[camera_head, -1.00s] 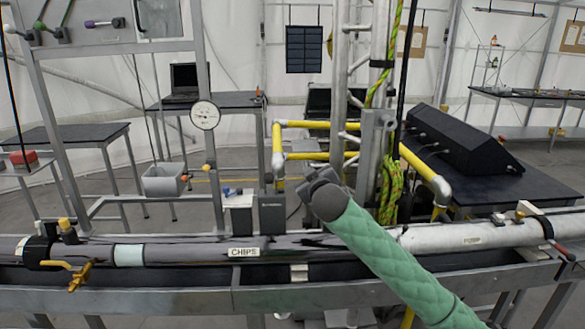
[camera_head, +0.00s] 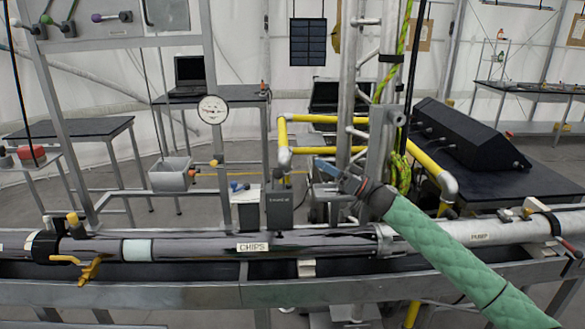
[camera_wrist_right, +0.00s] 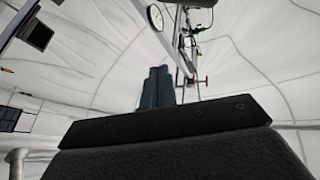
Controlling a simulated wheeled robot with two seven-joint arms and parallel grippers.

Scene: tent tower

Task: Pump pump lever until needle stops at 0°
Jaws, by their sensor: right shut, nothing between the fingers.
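A round white gauge (camera_head: 212,109) on the grey metal frame stands left of centre in the head view; its needle is too small to read. The gauge also shows at the top of the right wrist view (camera_wrist_right: 155,17). I cannot tell which part is the pump lever. My left gripper is not in view.
A dark pipe (camera_head: 195,246) labelled CHIPS runs along the front trough. A dark grey box (camera_head: 279,207) stands behind it, near my right gripper. Yellow pipes (camera_head: 322,119) and upright metal posts stand behind the gripper. Levers with coloured knobs (camera_head: 97,18) are at upper left.

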